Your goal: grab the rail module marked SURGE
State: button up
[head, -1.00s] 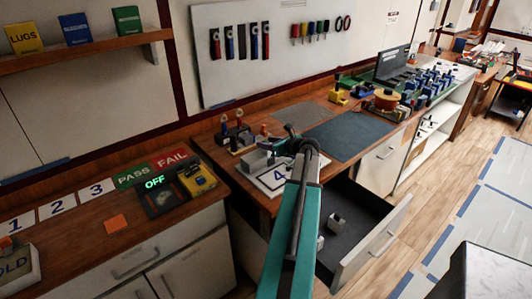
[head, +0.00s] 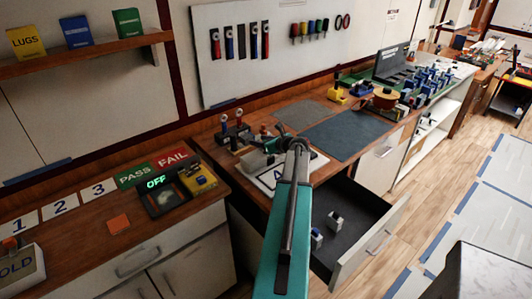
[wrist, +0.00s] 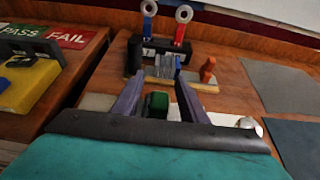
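I cannot read the word SURGE on anything in view. My gripper (wrist: 158,70) is open over the bench, its two fingers spread and pointing towards a grey ribbed piece (wrist: 160,68) in front of a black rack. A green block (wrist: 157,103) shows low between the fingers; nothing appears gripped. In the head view my arm covers part of this area. Two small pale blocks, possibly modules, lie in the open drawer: one (head: 335,220) further back and one with blue (head: 317,239) nearer my arm. Their markings are too small to read.
A black rack (wrist: 200,55) holds upright red and blue tools with white rings. A small orange piece (wrist: 207,70) stands right of the gripper. A dark mat (head: 350,134) lies on the bench. The open drawer (head: 385,228) juts out below. Several blue modules (head: 432,82) stand far right.

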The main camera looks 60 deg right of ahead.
grip_shut()
jog(key=shift+r, duration=0.1)
notch_tip(320, 180, up, 10)
jog(key=b, duration=0.2)
jog(key=shift+b, duration=0.4)
dwell(0.4)
dwell(0.6)
